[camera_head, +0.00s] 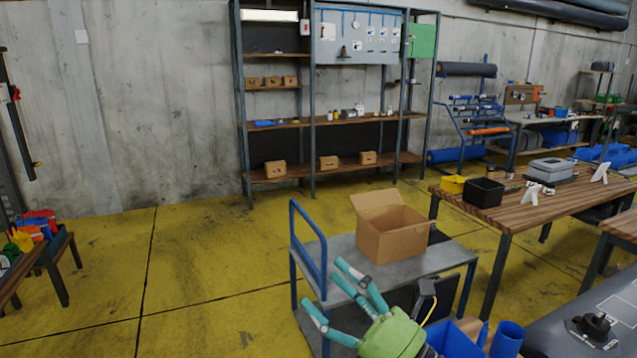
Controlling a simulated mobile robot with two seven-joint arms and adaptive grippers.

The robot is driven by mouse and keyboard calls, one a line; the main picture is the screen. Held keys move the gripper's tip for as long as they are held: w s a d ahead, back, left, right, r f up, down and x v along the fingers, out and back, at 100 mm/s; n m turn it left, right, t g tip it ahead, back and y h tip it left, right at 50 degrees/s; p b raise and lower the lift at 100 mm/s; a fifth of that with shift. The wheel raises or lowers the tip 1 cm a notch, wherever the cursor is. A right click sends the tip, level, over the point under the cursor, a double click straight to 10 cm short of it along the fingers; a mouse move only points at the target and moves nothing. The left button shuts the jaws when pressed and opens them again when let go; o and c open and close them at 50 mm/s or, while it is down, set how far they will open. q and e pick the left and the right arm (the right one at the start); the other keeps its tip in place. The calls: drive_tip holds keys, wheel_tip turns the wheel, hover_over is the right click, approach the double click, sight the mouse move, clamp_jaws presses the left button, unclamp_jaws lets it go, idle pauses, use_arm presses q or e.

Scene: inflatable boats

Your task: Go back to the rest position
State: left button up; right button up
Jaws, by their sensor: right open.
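My right gripper (328,287) is at the bottom centre, with a green body and teal fingers spread apart. It is open, and no object shows between the fingers. It appears in front of the near left part of a grey cart (334,250) with a blue handle; I cannot tell its height above the cart. An open cardboard box (388,240) stands on the cart, apart from the fingers. My left gripper is not in view.
A wooden table (508,212) at right carries a black bin (483,192), a yellow bin (453,184) and a grey device (550,168). Blue containers (452,341) are beside my right gripper. Shelving (290,176) lines the wall.

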drive_tip(key=w+d+f+m+t+h, duration=0.3)
drive_tip(key=d+f+m+t+h, duration=0.4)
drive_tip(key=m+h, duration=0.7)
drive_tip(key=s+d+f+m+g+h, duration=0.2)
drive_tip(key=s+d+f+m+g, duration=0.15)
drive_tip(key=f+m, duration=0.45)
drive_tip(key=s+d+f+m+g+h, duration=0.25)
drive_tip(key=d+f+m+g, duration=0.2)
drive_tip(key=f+m, duration=0.3)
drive_tip(key=s+d+f+m+g, duration=0.1)
drive_tip(key=s+f+m+g, duration=0.5)
drive_tip(key=s, duration=0.5)
drive_tip(key=s+d+f+m+g, duration=0.1)
drive_tip(key=s+f+m+g, duration=0.25)
drive_tip(key=s+f, duration=0.5)
drive_tip(key=s+f+n+g, duration=0.1)
drive_tip(key=s+f, duration=0.2)
drive_tip(key=f, duration=1.9)
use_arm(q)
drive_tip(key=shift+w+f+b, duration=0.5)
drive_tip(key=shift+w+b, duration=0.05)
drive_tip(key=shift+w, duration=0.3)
use_arm(e)
drive_tip(key=s+d+f+g, duration=0.1)
drive_tip(key=s+d+f, duration=0.2)
drive_tip(key=s+f, duration=1.2)
drive_tip(key=shift+s, duration=0.55)
drive_tip(key=shift+g, duration=0.25)
